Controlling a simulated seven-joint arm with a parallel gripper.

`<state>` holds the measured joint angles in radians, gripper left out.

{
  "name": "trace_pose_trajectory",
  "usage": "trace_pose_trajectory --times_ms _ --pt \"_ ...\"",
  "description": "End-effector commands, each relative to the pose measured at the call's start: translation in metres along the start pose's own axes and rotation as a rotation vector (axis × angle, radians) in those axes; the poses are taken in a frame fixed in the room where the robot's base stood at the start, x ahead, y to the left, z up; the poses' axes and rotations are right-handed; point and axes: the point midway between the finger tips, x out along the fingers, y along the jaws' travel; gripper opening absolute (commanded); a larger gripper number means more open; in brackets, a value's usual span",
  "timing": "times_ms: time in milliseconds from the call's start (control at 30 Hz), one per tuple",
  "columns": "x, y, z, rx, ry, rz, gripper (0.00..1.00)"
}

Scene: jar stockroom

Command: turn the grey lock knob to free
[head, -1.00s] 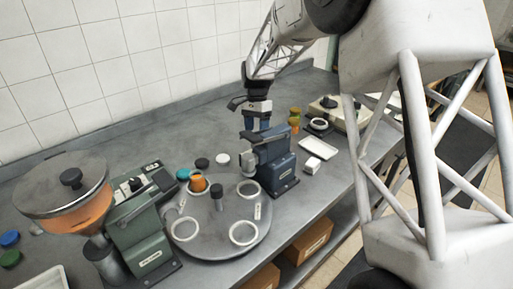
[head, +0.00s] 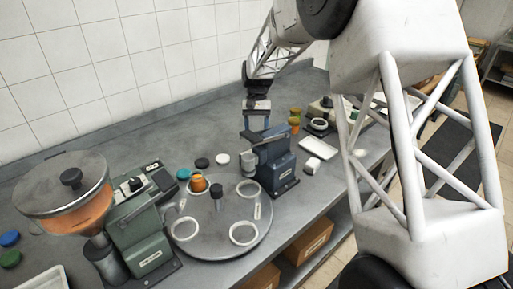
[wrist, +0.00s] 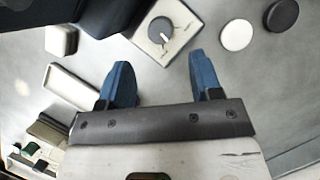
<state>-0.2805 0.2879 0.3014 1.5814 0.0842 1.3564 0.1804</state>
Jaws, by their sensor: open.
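The grey lock knob (wrist: 160,30) is round and dark grey with a pale pointer line. It sits on a square white plate (wrist: 141,42) with small dark marks that I cannot read. In the wrist view the pointer slants down to the right. My gripper (wrist: 160,62) is open, its two blue fingers apart and empty, with the knob beyond the tips and between their lines. In the head view my gripper (head: 258,127) hangs just behind the blue machine (head: 280,165). The knob is hidden there.
A white lid (wrist: 237,35) and a black lid (wrist: 283,13) lie right of the knob. A white block (wrist: 61,40) and a white tray (head: 318,147) are nearby. A turntable (head: 215,220) with an orange jar (head: 198,184) stands beside the green hopper machine (head: 140,235).

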Motion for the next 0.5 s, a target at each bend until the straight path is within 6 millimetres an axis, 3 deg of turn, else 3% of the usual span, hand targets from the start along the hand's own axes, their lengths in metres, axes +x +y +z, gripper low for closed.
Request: trace_pose_trajectory --times_ms 267,500 --pt "0.008 0.0 0.0 0.001 -0.001 0.0 0.59" --pt "0.03 0.0 0.0 0.001 -0.001 0.0 0.59"
